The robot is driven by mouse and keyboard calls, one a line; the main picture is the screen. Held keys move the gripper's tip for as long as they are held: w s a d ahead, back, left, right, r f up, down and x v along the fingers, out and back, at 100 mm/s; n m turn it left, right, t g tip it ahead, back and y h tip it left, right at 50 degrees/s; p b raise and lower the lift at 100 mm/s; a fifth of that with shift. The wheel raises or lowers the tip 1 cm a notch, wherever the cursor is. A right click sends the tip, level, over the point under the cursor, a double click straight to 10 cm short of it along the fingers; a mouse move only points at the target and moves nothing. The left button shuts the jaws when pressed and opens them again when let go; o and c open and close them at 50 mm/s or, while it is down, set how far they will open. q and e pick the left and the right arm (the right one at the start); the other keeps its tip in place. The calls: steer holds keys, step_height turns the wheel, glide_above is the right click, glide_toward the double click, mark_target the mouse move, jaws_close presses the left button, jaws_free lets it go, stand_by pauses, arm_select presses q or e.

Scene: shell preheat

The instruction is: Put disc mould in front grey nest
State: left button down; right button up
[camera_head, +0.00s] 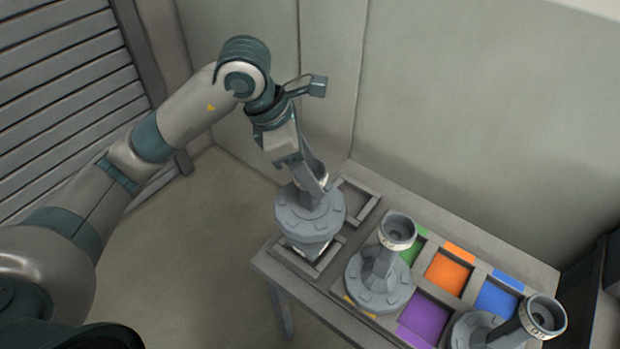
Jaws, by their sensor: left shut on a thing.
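My left gripper (310,178) is shut on the neck of a grey disc mould (309,214), a bolted round disc with a ring-topped neck. The mould is upright over the front grey nest (326,265) at the left end of the table. Its disc hides much of the nest. I cannot tell whether its base touches the nest. A second grey nest (372,207), behind it, is empty. My right gripper is not in view.
A similar grey mould (377,287) stands on the yellow-edged place, and another (541,315) leans at the front right. Green (417,246), orange (448,272), blue (497,299) and purple (426,318) places show on the table (540,272). A wall stands behind.

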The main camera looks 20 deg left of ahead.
mark_target(310, 211)
arm_select(q)
step_height(310, 211, down, 2)
steer(key=shift+f+p, duration=0.25)
steer(key=shift+p, duration=0.15)
steer(key=shift+f, duration=0.2)
steer(key=shift+f, duration=0.15)
steer(key=c, duration=0.8)
jaws_free()
steer(key=shift+c, duration=0.2)
